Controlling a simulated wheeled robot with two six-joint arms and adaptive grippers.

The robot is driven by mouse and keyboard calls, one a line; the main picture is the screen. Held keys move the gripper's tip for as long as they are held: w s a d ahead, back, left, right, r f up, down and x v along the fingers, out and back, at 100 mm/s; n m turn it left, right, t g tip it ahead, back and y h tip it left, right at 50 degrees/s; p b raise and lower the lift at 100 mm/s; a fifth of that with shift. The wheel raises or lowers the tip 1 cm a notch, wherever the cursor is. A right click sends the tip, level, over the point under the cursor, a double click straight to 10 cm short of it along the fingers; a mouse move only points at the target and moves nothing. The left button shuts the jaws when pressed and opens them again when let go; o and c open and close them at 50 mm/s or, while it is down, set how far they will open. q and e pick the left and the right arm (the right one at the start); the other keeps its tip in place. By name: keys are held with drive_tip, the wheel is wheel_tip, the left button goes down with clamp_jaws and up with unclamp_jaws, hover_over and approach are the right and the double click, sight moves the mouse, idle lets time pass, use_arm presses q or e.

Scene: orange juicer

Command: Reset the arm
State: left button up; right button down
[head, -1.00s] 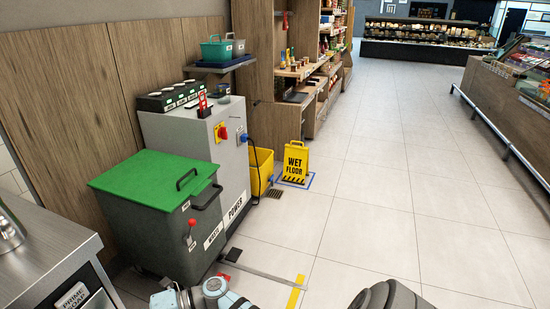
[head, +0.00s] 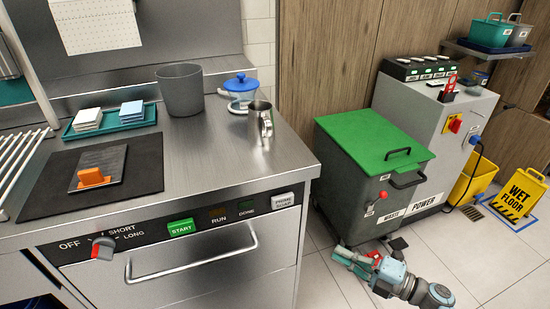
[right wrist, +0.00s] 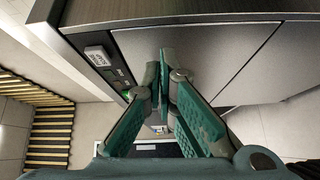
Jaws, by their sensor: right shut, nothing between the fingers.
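My right arm reaches in low at the bottom right of the head view, over the floor beside the steel counter. Its right gripper (head: 347,256) points left toward the counter front, below the worktop level. In the right wrist view the teal fingers of the right gripper (right wrist: 166,62) come together at their tips with nothing between them. The steel counter front (right wrist: 205,60) lies beyond the fingers, and I cannot tell the exact gap. My left gripper is not in view.
The steel counter (head: 215,145) holds a grey bin (head: 181,90), a blue-lidded juicer-like vessel (head: 240,93), a metal mug (head: 260,122) and a teal tray (head: 67,133). A green-lidded waste bin (head: 372,140) stands behind my right arm. A yellow wet-floor sign (head: 519,192) is at right.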

drive_tip(key=w+d+f+m+t+h, duration=0.4)
drive_tip(key=d+f+m+h, duration=0.55)
drive_tip(key=d+m, duration=0.2)
drive_tip(key=s+d+f+m+g+h, duration=0.2)
drive_tip(key=s+f+m+g+h, duration=0.15)
drive_tip(key=s+f+m, duration=0.45)
drive_tip(key=s+d+f+m+g+h, duration=0.35)
drive_tip(key=s+f, duration=0.55)
drive_tip(key=f, duration=0.4)
drive_tip(key=s+a+f+m+g+y, duration=0.1)
drive_tip(key=s+a+f+g, duration=0.2)
drive_tip(key=s, duration=0.6)
drive_tip(key=s+a+f+m+g, duration=0.2)
drive_tip(key=s+a+f, duration=0.15)
drive_tip(key=s, duration=0.55)
drive_tip(key=s+a+f+m+g+y, duration=0.1)
drive_tip(key=s+a+f+g, duration=0.25)
drive_tip(key=s, duration=0.55)
wheel_tip(320, 180, up, 16)
drive_tip(key=a+t+p, duration=0.1)
drive_tip(key=p, duration=1.4)
drive_tip(key=shift+w+a+r+p, duration=0.15)
drive_tip(key=shift+w+r+p, duration=0.1)
drive_tip(key=shift+p, duration=0.15)
